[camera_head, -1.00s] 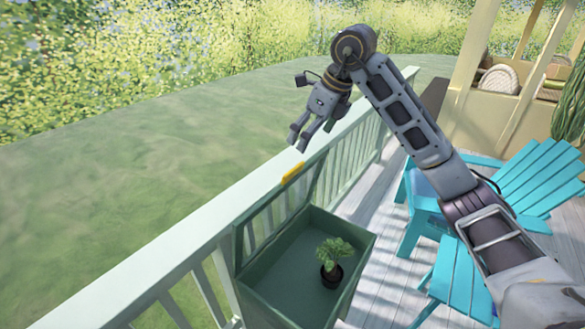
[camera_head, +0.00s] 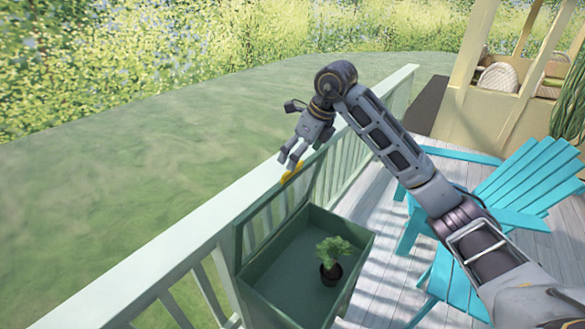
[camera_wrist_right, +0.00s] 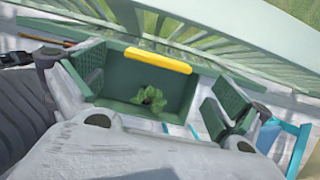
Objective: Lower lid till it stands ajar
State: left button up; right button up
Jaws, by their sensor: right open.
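The dark green box (camera_head: 352,253) stands on the deck beside the railing. Its lid (camera_head: 243,236) is raised, leaning up near the railing, with a yellow handle strip (camera_head: 291,174) on its upper edge. My right gripper (camera_head: 290,161) is open, its fingertips right at the yellow strip; I cannot tell whether they touch it. In the right wrist view the yellow strip (camera_wrist_right: 158,60) lies between the two spread fingers, beyond them. My left gripper is not in view.
A small potted plant (camera_head: 332,258) sits inside the box. The pale railing (camera_head: 190,248) runs behind the lid. Turquoise chairs (camera_head: 520,190) stand to the right on the white plank deck. Grass lies beyond the railing.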

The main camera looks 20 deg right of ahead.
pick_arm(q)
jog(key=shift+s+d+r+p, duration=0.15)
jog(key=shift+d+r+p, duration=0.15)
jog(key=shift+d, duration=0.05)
pick_arm(e)
jog(key=shift+x, duration=3.3)
jog(key=c, duration=1.2)
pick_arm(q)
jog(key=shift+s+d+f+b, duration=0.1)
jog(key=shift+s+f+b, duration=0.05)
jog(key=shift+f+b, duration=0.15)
pick_arm(e)
jog(key=shift+s+d+f, duration=0.1)
jog(key=shift+s+d, duration=0.05)
